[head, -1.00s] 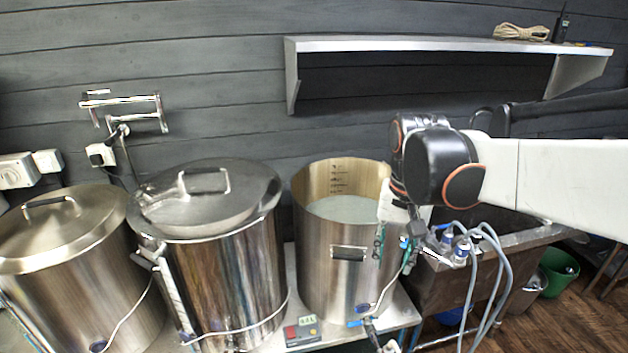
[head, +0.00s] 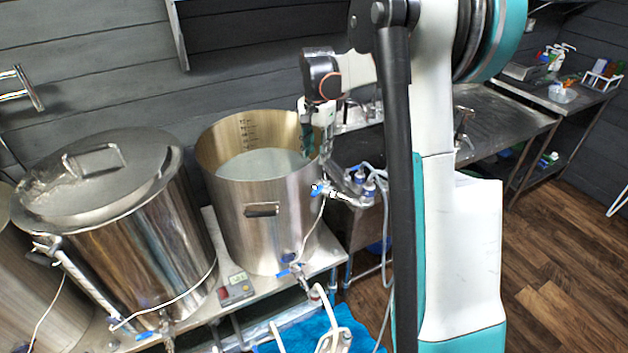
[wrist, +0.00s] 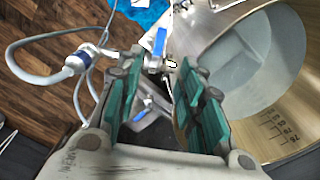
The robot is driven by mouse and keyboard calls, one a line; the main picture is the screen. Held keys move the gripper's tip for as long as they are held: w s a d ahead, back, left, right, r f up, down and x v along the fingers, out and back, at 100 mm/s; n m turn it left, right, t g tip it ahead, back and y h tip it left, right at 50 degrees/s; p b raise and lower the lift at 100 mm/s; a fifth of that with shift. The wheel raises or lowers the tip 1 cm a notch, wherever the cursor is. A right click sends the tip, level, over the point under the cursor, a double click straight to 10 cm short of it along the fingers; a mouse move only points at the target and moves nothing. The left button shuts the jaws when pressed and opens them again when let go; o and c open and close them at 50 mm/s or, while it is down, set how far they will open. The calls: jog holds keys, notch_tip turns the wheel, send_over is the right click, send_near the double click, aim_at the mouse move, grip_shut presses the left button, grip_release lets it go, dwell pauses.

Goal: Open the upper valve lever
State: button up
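The open steel pot (head: 225,215) has an upper valve on its right side with a small blue lever (head: 320,190). In the wrist view the blue lever (wrist: 160,40) stands ahead of the fingertips, on a metal fitting joined to a grey hose. My gripper (head: 317,140) points down by the pot's right rim, above the valve. In the wrist view my gripper (wrist: 158,85) is open, its green-padded fingers wide apart, with no visible contact with the lever. Another blue part (wrist: 143,108) shows between the fingers; I cannot tell what it is.
A lower blue-handled valve (head: 290,270) sits near the pot's base. Hose fittings (head: 368,190) and grey hoses hang to the right. A lidded pot (head: 130,250) stands left, a red-black controller (head: 236,290) in front. The sink bench (head: 500,115) is behind right.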

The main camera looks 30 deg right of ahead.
aim_at(316, 191)
notch_tip(316, 191, down, 14)
jog(key=shift+r+b, duration=0.1)
jog(key=shift+b, duration=0.85)
grip_shut()
